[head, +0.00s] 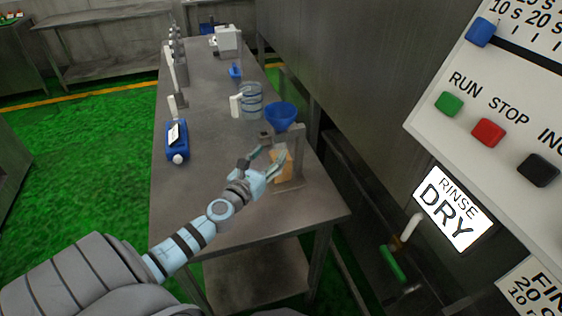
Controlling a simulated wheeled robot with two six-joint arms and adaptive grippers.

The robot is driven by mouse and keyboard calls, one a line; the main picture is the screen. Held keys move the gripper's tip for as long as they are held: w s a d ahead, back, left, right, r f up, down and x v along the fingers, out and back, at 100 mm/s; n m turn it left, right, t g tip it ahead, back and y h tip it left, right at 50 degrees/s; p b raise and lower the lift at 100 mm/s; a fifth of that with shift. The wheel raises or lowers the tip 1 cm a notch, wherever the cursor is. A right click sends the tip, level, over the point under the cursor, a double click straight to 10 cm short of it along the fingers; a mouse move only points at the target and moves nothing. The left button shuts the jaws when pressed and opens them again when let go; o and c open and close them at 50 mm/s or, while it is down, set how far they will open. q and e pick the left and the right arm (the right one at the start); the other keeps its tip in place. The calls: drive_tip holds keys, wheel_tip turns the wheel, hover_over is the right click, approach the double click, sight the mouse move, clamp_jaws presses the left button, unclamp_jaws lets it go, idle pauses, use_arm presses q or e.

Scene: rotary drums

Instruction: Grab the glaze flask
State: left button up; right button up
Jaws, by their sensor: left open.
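My left gripper (271,153) reaches over the near part of the metal table, its fingers apart and pointing away from me. A tan-orange object (283,168) stands just right of the fingers, partly hidden by them, beside a grey upright plate (298,150) on a flat base. I cannot tell whether the fingers touch it. A blue container (177,146) with a white label and a pale round end sits near the table's left edge, apart from the gripper. No label names the glaze flask, so I cannot tell which thing it is. My right gripper is out of view.
The table (215,195) also holds a blue bowl (281,116), a clear ringed jar (251,100), a white block (236,105) and several upright fittings farther back. A control panel (500,110) and a lit RINSE DRY sign (449,208) stand at right. The table's near-left surface is clear.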

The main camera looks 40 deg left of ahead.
sight(278, 149)
use_arm(q)
drive_tip(key=w, duration=0.2)
drive_tip(key=w+f, duration=0.1)
drive_tip(key=w, duration=0.1)
drive_tip(key=w+a+b, duration=0.1)
drive_tip(key=w, duration=0.1)
drive_tip(key=shift+w+f, duration=0.2)
drive_tip(key=shift+w, duration=0.4)
drive_tip(key=shift+s+r, duration=0.15)
drive_tip(key=shift+c, duration=1.4)
clamp_jaws()
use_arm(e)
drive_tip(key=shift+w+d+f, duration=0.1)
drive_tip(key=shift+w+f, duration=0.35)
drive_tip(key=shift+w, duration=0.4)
